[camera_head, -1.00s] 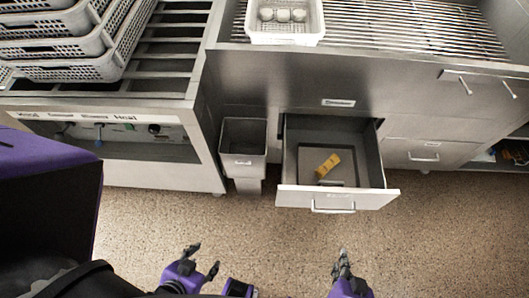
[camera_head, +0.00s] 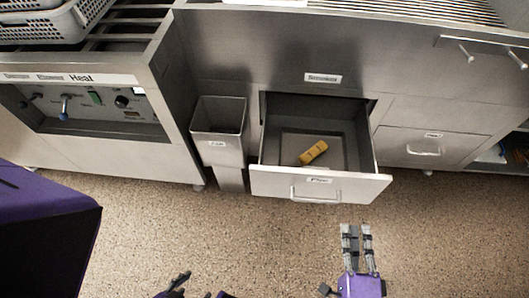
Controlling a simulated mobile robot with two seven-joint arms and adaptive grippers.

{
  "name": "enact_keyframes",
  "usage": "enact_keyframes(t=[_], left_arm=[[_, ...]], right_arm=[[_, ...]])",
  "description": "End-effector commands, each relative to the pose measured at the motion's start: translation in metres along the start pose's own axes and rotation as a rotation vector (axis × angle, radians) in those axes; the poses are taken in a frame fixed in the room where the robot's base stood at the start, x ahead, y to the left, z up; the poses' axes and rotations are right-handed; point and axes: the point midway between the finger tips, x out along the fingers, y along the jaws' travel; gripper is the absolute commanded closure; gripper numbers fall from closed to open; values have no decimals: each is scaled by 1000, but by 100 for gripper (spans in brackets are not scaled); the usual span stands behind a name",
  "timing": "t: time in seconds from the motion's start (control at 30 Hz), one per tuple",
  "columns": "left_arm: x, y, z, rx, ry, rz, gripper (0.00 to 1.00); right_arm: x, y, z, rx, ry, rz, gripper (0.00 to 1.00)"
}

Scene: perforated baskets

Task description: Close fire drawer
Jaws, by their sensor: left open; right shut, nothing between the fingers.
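The fire drawer (camera_head: 258,180) stands pulled out below the grill counter, with a label and a bar handle (camera_head: 318,196) on its pale front. A yellow block-like object (camera_head: 313,152) lies inside it on the drawer floor. My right gripper (camera_head: 356,230) is shut and empty, in front of the drawer's right end and apart from it, pointing toward the cabinet. My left gripper (camera_head: 200,287) is open at the bottom edge, mostly cut off by the frame, and well away from the drawer.
A grey bin (camera_head: 218,146) stands just left of the drawer. A control panel (camera_head: 92,105) with knobs is further left, below stacked perforated baskets (camera_head: 50,22). A shut drawer (camera_head: 420,145) is on the right. The speckled floor in front is clear.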

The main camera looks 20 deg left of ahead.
Motion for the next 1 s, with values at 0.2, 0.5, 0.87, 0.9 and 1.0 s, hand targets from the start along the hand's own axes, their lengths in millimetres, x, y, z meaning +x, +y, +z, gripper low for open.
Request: enact_keyframes(t=[0.2,0.5,0.87,0.9,1.0], left_arm=[[0,0,-2,2,4,0,52],[-2,-4,0,11,0,-3,52],[-1,-3,1,7,-1,-2,52],[-1,-3,0,6,0,-2,52],[0,-2,0,5,1,-2,52]], right_arm=[[2,-1,0,7,1,-3,100],[48,-2,0,6,2,-6,100],[119,-1,0,6,1,-3,100],[124,0,0,7,1,-2,100],[134,0,0,6,1,-2,100]])
